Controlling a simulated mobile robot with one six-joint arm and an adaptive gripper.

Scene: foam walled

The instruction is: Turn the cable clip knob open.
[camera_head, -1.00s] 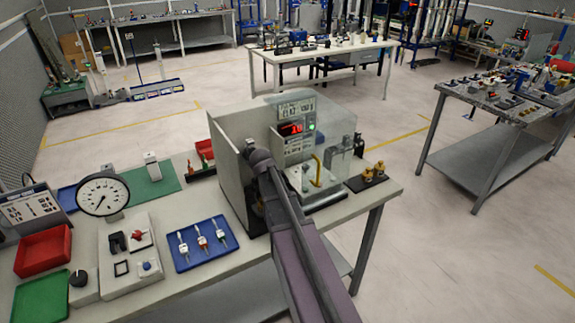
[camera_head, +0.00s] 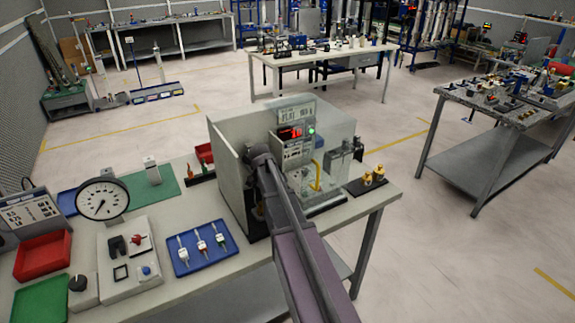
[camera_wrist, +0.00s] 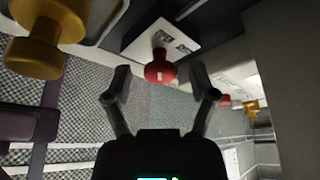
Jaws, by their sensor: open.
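A red knob (camera_wrist: 159,66), which looks like the cable clip knob, stands on a white plate (camera_wrist: 140,38) with small dark labels in the wrist view. My gripper (camera_wrist: 161,76) is open, with one finger on each side of the red knob and a visible gap on both sides. I cannot tell how far the fingertips are from it in depth. In the head view my arm reaches into the walled box (camera_head: 228,165), and the gripper and this knob are hidden there.
A large brass-coloured knob (camera_wrist: 40,45) is close at the upper left of the wrist view. Clear panels (camera_head: 338,135) and a grey wall enclose the arm. A blue tray (camera_head: 183,262) and a dial gauge (camera_head: 102,199) are on the bench at the left.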

